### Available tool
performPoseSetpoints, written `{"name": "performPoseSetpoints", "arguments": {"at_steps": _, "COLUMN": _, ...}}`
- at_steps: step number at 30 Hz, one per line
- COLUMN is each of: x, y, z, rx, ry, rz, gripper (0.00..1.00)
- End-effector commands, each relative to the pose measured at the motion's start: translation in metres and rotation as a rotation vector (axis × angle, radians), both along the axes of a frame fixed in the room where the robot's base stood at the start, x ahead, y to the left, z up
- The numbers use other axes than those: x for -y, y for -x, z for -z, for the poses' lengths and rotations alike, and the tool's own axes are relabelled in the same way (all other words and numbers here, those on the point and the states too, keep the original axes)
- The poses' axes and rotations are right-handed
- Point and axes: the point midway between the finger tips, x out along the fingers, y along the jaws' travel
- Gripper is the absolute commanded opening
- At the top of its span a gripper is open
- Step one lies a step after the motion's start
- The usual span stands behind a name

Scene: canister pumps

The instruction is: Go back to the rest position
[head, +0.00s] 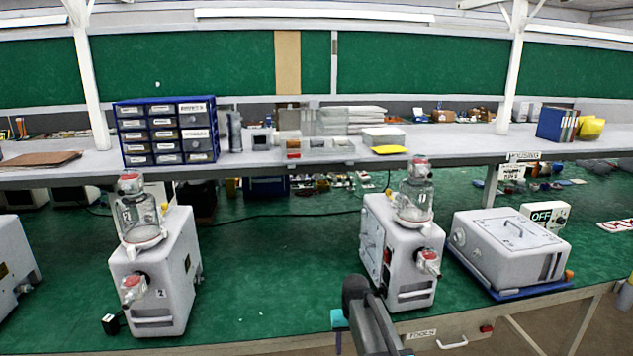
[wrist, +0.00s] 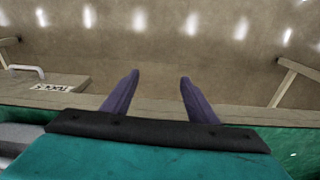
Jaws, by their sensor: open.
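My gripper shows in the wrist view (wrist: 158,85) with its two purple fingers apart and nothing between them. It faces the floor beyond the edge of the green bench. In the head view, my dark arm comes in at the bottom, right of centre, in front of the bench; the fingers cannot be made out there. One white canister pump (head: 163,290) with a glass jar on top stands on the left of the bench. Another canister pump (head: 401,250) with a jar stands right of centre, behind my arm.
A white box with a handle (head: 510,247) lies at the right, near an OFF switch box (head: 545,214). A drawer (head: 440,330) is in the bench front. A shelf (head: 60,178) carries a blue drawer cabinet (head: 166,131). The bench between the two pumps (head: 270,265) is clear.

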Motion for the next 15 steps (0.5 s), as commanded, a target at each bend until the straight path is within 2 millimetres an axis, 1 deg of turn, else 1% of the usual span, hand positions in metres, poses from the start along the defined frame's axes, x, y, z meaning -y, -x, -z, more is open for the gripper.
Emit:
{"name": "performPoseSetpoints", "arguments": {"at_steps": 1, "x": 0.004, "y": 0.015, "z": 0.017, "rx": -0.022, "ry": 0.002, "rz": 0.003, "gripper": 0.53}}
{"name": "performPoseSetpoints", "arguments": {"at_steps": 3, "x": 0.008, "y": 0.031, "z": 0.037, "rx": -0.048, "ry": 0.003, "rz": 0.007, "gripper": 0.53}}
{"name": "performPoseSetpoints", "arguments": {"at_steps": 8, "x": 0.017, "y": 0.068, "z": 0.080, "rx": -0.105, "ry": 0.006, "rz": 0.014, "gripper": 0.53}}
{"name": "performPoseSetpoints", "arguments": {"at_steps": 9, "x": 0.019, "y": 0.079, "z": 0.091, "rx": -0.119, "ry": 0.006, "rz": 0.015, "gripper": 0.53}}
{"name": "performPoseSetpoints", "arguments": {"at_steps": 11, "x": 0.022, "y": 0.094, "z": 0.106, "rx": -0.141, "ry": 0.007, "rz": 0.019, "gripper": 0.53}}
{"name": "performPoseSetpoints", "arguments": {"at_steps": 15, "x": 0.029, "y": 0.130, "z": 0.138, "rx": -0.191, "ry": 0.008, "rz": 0.025, "gripper": 0.53}}
